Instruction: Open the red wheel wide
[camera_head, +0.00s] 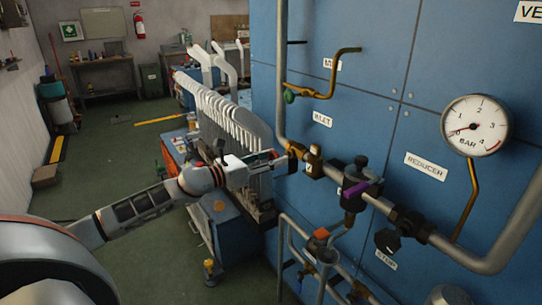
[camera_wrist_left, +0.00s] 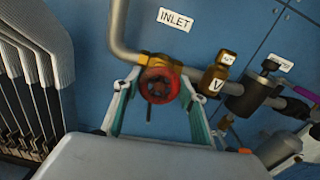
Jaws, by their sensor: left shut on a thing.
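The red wheel (camera_wrist_left: 160,86) is a small round handwheel on a brass valve (camera_wrist_left: 153,59) at the lower end of a grey pipe, below the INLET label. My left gripper (camera_head: 282,160) reaches it from the left in the head view, where the gripper largely hides the wheel. In the left wrist view its two teal-edged fingers stand on either side of the wheel, and it is shut on the wheel's rim. The exact finger contact is hard to make out. My right gripper is not in view.
A pressure gauge (camera_head: 475,125) is on the blue panel (camera_head: 410,110). White sock boards (camera_head: 229,118) stand close behind my left arm.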

